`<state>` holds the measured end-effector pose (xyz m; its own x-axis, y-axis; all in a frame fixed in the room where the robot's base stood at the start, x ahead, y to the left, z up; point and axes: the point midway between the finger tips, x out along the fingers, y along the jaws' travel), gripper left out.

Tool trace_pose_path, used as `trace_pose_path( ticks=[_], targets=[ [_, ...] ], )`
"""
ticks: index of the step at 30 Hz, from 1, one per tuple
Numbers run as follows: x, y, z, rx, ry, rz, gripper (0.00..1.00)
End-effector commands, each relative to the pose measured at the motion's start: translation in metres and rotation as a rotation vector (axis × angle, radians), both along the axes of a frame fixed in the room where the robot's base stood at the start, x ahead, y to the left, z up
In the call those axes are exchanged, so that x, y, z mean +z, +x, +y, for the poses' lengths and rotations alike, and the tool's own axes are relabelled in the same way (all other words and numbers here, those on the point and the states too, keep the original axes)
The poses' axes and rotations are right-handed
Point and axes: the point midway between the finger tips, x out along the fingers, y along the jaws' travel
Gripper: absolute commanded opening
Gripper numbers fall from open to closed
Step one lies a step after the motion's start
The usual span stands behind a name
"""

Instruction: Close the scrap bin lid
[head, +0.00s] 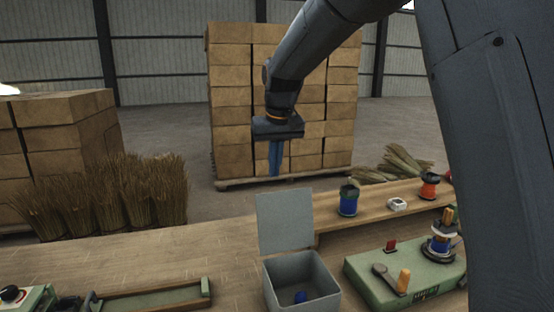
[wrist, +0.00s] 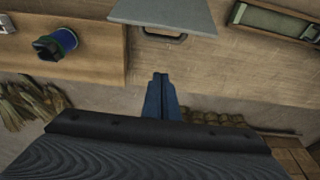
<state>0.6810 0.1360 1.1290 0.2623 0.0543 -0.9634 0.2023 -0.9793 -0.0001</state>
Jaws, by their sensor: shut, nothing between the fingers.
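The scrap bin (head: 301,283) is a grey open-topped box on the workbench, with a small blue piece inside. Its grey square lid (head: 285,222) stands upright at the bin's back edge, so the bin is open. In the wrist view the lid (wrist: 163,12) shows at the top, with a dark handle (wrist: 165,34) on its outer side. My gripper (head: 275,172) points down above and behind the lid, apart from it. Its blue fingers (wrist: 161,80) are together and empty, close to the handle in the wrist view.
A raised wooden shelf (head: 375,212) right of the lid holds a blue spool (head: 348,200), a white block (head: 397,204) and an orange spool (head: 429,186). A green winding machine (head: 415,270) stands right of the bin. Broom bundles (head: 110,195) stand left; stacked boxes (head: 230,100) are behind.

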Motion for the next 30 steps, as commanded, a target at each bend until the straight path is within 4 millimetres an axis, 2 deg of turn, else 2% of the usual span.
trace_pose_path(
  ticks=[1,9,12,18,30],
  targets=[
    [-0.010,0.001,0.000,-0.001,-0.001,0.005,0.00],
    [-0.055,0.014,0.001,-0.003,-0.001,0.003,0.00],
    [-0.050,-0.001,-0.003,-0.004,0.000,0.000,0.00],
    [-0.050,-0.020,-0.007,-0.004,0.000,0.000,0.00],
    [-0.051,-0.025,-0.008,-0.004,0.000,0.000,0.00]
  ],
)
